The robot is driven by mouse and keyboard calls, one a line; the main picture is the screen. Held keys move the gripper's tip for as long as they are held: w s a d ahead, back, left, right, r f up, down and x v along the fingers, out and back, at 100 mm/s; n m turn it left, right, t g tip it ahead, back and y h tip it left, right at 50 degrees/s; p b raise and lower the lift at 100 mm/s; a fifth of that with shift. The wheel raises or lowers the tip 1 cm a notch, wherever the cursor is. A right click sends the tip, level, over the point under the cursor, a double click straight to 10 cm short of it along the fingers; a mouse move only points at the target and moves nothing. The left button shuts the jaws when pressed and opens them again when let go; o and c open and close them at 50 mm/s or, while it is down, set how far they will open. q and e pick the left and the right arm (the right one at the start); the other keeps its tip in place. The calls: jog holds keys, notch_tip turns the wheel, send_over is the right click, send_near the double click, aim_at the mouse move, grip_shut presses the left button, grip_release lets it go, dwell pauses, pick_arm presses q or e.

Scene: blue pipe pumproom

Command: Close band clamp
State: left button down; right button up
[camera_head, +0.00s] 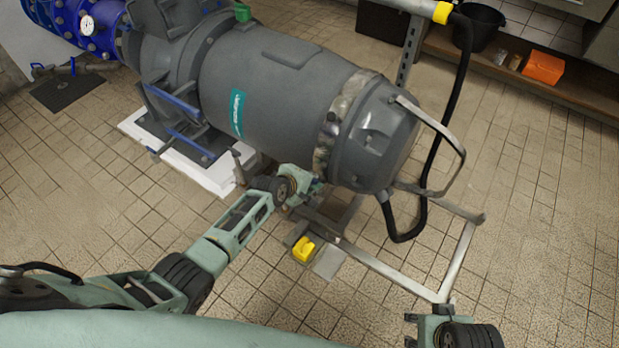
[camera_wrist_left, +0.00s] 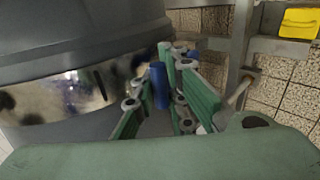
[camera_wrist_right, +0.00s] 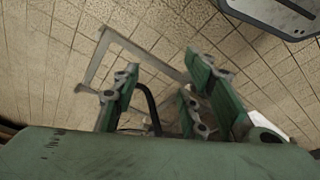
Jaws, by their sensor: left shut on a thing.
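The band clamp is a worn metal band (camera_head: 345,97) around the grey motor housing near its right end. In the left wrist view the band (camera_wrist_left: 70,97) shows stained metal. My left gripper (camera_head: 314,186) is at the band's lower end, under the housing. In the left wrist view its fingers (camera_wrist_left: 163,75) are closed around a small blue handle (camera_wrist_left: 158,85) beside the band's end. The fingers partly hide how the handle joins the band. My right gripper (camera_wrist_right: 165,80) is open and empty, away from the motor; in the head view only part of it shows at the bottom right.
The grey motor (camera_head: 270,85) stands over a metal floor frame (camera_head: 385,268). A black hose (camera_head: 452,110) hangs right of it. A yellow block (camera_head: 303,248) is below the left gripper. A shelf holds an orange box (camera_head: 543,68). The tiled floor at right is clear.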

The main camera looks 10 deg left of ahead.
pick_arm(q)
jog(key=shift+w+d+r+g+y+p, duration=0.15)
jog(key=shift+w+r+g+p, duration=0.1)
jog(key=shift+w+g+p, duration=0.25)
jog(key=shift+w+d+r+g+y+p, duration=0.1)
jog(key=shift+w+r+g+y+p, duration=0.1)
jog(key=shift+w+g+p, duration=0.25)
jog(key=shift+w+f+g, duration=0.1)
jog(key=shift+w+g, duration=0.05)
jog(key=shift+g, duration=0.3)
pick_arm(e)
notch_tip(320, 180, down, 9)
jog(key=s, duration=0.1)
jog(key=shift+g, duration=0.3)
pick_arm(q)
jog(key=c, duration=1.9)
grip_release()
jog(key=shift+o, duration=0.7)
jog(key=shift+f, duration=0.1)
jog(key=shift+s, duration=0.2)
pick_arm(e)
jog(key=shift+s, duration=0.1)
pick_arm(q)
jog(key=v, duration=0.8)
